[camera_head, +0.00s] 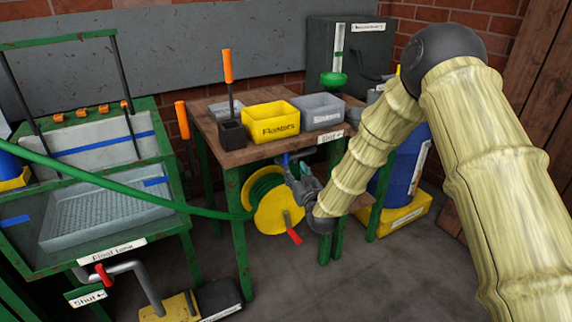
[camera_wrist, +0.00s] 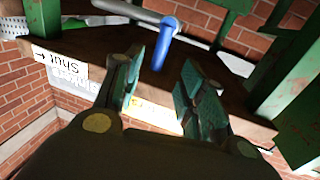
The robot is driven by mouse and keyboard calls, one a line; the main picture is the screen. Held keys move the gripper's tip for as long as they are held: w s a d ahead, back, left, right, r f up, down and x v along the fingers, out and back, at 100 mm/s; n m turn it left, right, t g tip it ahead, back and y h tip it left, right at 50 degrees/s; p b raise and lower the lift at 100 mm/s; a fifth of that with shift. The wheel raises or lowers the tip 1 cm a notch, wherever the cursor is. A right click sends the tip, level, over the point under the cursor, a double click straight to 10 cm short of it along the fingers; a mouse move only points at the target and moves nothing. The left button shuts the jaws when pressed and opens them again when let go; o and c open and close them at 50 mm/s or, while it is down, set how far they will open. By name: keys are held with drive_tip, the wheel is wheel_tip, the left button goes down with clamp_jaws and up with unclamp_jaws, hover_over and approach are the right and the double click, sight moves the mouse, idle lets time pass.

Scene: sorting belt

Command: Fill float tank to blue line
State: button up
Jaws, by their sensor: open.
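The float tank (camera_head: 60,262) stands at the left in a green frame, with a blue line (camera_head: 105,143) across its pale back wall and shorter blue marks on its sides. I cannot make out a water level in it. A blue lever (camera_wrist: 165,42) on a grey pipe shows in the wrist view; it also shows small in the head view (camera_head: 286,160). My gripper (camera_head: 293,170) is at the wooden table's front edge. In the wrist view its fingers (camera_wrist: 161,75) are open, with the lever ahead between them; contact is unclear. A "Shut" label (camera_wrist: 62,62) is beside it.
Yellow Floaters (camera_head: 272,135) and grey Sinkers (camera_head: 324,125) bins stand on the wooden table (camera_head: 227,154). A green hose (camera_head: 120,188) runs from the yellow reel (camera_head: 268,222) over the tank. A red-handled drain valve (camera_head: 103,274) sits below the tank. The floor at front centre is clear.

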sight(287, 157)
drive_tip(key=x, duration=1.1)
drive_tip(key=shift+s, duration=0.1)
clamp_jaws()
